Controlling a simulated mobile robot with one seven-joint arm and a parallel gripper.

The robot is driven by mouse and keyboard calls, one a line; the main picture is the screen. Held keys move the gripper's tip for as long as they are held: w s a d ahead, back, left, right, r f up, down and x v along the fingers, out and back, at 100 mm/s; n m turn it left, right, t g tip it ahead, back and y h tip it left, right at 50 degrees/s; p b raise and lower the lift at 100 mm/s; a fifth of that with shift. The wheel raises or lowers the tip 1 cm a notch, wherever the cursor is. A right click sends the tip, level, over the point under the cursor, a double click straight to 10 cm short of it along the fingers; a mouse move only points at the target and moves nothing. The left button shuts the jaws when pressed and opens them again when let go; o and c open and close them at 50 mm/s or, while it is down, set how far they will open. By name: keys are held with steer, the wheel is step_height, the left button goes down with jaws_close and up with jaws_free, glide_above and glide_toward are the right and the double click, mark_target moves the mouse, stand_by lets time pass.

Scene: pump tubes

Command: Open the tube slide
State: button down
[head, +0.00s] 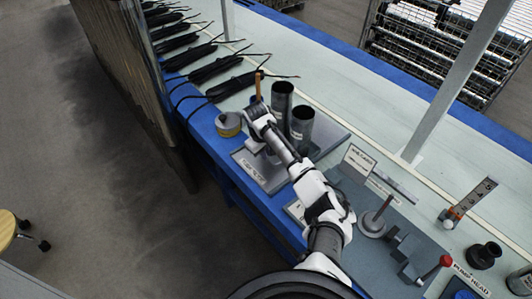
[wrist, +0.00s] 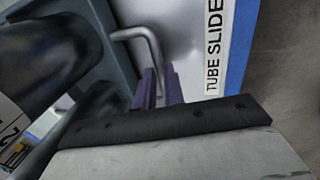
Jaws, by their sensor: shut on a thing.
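The tube slide is marked by a white "TUBE SLIDE" label (wrist: 216,50) on a pale plate in the wrist view. A grey bent rod handle (wrist: 150,42) rises from that plate. The purple fingers of my gripper (wrist: 159,85) are closed around the handle's lower end. In the head view my gripper's end is hidden behind my wrist, low over the grey slide base (head: 270,182). Two dark upright tubes stand just right of my arm, a rear one (head: 282,96) and a nearer one (head: 301,130). A dark tube (wrist: 45,55) fills the wrist view's left side.
A yellowish round container (head: 228,124) sits on the blue bench edge left of my wrist. Several black cable bundles (head: 215,66) lie farther back. A red-knobbed lever (head: 443,263) and small parts are at front right. A pale post (head: 455,85) rises behind.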

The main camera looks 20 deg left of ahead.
steer(key=shift+s, duration=0.1)
stand_by(0.3)
steer(key=c, duration=1.5)
jaws_free()
steer(key=r, duration=0.4)
steer(key=s+a+r+b, duration=0.1)
steer(key=r, duration=0.4)
steer(key=s+r+b, duration=0.1)
steer(key=r, duration=0.3)
steer(key=shift+a+r, duration=0.25)
steer(key=shift+r, duration=0.1)
